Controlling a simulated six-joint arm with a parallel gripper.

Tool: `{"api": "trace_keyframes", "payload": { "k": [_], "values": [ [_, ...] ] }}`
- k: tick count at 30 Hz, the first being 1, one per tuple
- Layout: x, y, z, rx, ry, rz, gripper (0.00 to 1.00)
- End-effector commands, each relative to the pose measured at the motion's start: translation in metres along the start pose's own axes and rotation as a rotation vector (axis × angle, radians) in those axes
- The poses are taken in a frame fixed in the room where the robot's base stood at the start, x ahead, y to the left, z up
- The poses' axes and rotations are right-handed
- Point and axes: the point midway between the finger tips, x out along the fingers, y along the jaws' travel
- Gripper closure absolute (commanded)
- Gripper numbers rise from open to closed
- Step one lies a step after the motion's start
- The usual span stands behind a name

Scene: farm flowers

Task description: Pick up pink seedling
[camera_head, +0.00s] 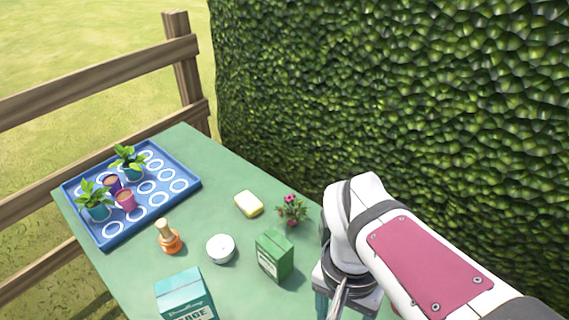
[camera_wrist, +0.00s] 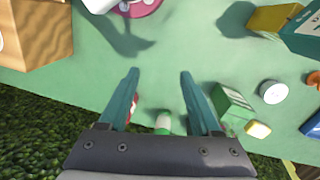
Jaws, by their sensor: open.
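The pink seedling (camera_head: 291,209), a small leafy plant with pink blooms, stands in the head view on the green table, right of the yellow sponge and behind a green box. I cannot make out its pot there. In the head view my gripper is low at the right, largely hidden by my arm, to the right of and nearer than the seedling.
The green box (camera_head: 274,255), white tin (camera_head: 220,248), yellow sponge (camera_head: 248,203) and orange-based wooden-handled tool (camera_head: 168,238) stand nearby. A blue tray (camera_head: 185,189) holds potted plants. A teal carton (camera_head: 186,295) is in front. A wooden box (camera_wrist: 35,35) and hedge (camera_wrist: 40,130) border the wrist view.

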Motion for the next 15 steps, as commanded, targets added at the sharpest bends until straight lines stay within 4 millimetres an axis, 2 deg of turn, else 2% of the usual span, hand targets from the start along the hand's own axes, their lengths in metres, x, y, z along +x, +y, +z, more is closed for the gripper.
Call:
{"api": "trace_keyframes", "payload": {
  "k": [3,5,6,8,9,12,15],
  "values": [
    [0.000,-0.029,-0.094,0.162,0.178,0.263,0.35],
    [0.006,-0.055,-0.143,0.246,0.332,0.355,0.35],
    [0.012,-0.077,-0.174,0.297,0.448,0.393,0.35],
    [0.026,-0.115,-0.213,0.360,0.627,0.413,0.35],
    [0.037,-0.140,-0.234,0.392,0.743,0.401,0.35],
    [0.064,-0.197,-0.266,0.444,0.979,0.320,0.35],
    [0.084,-0.233,-0.279,0.467,1.117,0.229,0.35]
  ]
}}
